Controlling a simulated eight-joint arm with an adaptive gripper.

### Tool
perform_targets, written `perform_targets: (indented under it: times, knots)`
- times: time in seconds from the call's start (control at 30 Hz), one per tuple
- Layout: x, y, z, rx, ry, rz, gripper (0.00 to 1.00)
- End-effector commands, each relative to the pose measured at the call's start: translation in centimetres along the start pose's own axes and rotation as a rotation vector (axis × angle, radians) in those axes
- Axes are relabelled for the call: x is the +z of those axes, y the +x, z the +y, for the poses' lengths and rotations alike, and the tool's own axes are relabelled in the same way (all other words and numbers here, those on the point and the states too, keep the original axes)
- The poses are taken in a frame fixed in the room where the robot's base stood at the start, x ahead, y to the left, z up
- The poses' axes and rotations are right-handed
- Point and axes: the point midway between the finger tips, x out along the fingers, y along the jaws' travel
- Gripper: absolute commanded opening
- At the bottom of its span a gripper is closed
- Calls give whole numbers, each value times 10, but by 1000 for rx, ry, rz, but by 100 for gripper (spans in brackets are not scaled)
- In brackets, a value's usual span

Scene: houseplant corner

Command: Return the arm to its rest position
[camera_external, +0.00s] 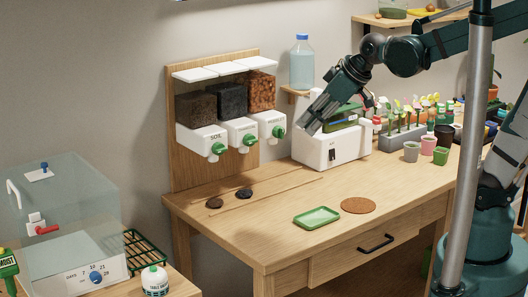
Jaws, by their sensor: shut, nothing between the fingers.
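My gripper (306,126) is at the end of my dark green arm, which reaches in from the right. It is shut and empty. It hangs over the left part of a white machine (335,152) at the back of the wooden table (285,225). From this view I cannot tell whether the fingertips touch the machine's top.
Soil, bark and other dispensers (225,137) stand left of my gripper. A water bottle (302,62) stands on a small shelf behind it. Seedling rack (402,137) and small pots (428,145) sit to the right. A green tray (317,217) and brown disc (358,205) lie in front.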

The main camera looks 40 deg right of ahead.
Motion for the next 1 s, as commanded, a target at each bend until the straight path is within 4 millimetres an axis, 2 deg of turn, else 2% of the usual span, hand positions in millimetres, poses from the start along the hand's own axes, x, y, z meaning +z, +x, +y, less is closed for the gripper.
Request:
perform_targets:
  times: [0.03, 0.3, 0.7, 0.8, 1.0]
  knots:
    - [11, -6, 8, 15, 31, -6, 0]
    - [62, -35, 40, 88, 202, -33, 0]
    - [139, -72, 70, 196, 445, -60, 0]
    - [152, -78, 74, 215, 486, -63, 0]
    - [164, -83, 77, 233, 526, -66, 0]
